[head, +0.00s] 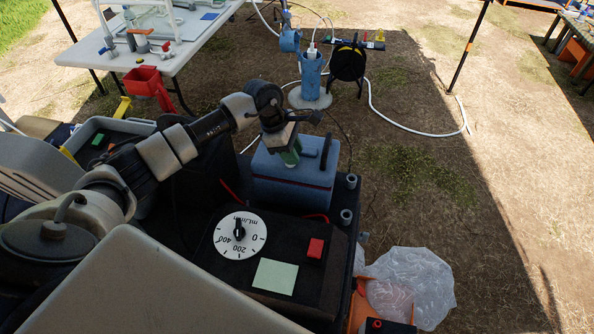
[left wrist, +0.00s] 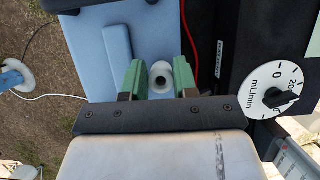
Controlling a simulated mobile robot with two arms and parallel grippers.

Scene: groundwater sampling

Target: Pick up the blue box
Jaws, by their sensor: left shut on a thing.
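The blue box (head: 283,192) has a thin dark red band and a dark bar-shaped handle (head: 325,152) at its right end. It sits at the far end of the black deck. My left gripper (head: 287,158) points down onto its top. In the left wrist view, the green fingers (left wrist: 160,84) stand on either side of a pale round knob (left wrist: 160,76) on the blue box (left wrist: 152,35). The gripper is shut on this knob; finger contact is hard to see. A raised blue bar (left wrist: 117,54) lies beside it. My right gripper is not in view.
A black control unit with a white dial (head: 239,235) and red button (head: 315,248) stands close in front of the box. A clear plastic bag (head: 410,285) hangs at right. A blue wellhead (head: 311,75) and hose reel (head: 347,62) stand beyond. Open ground lies right.

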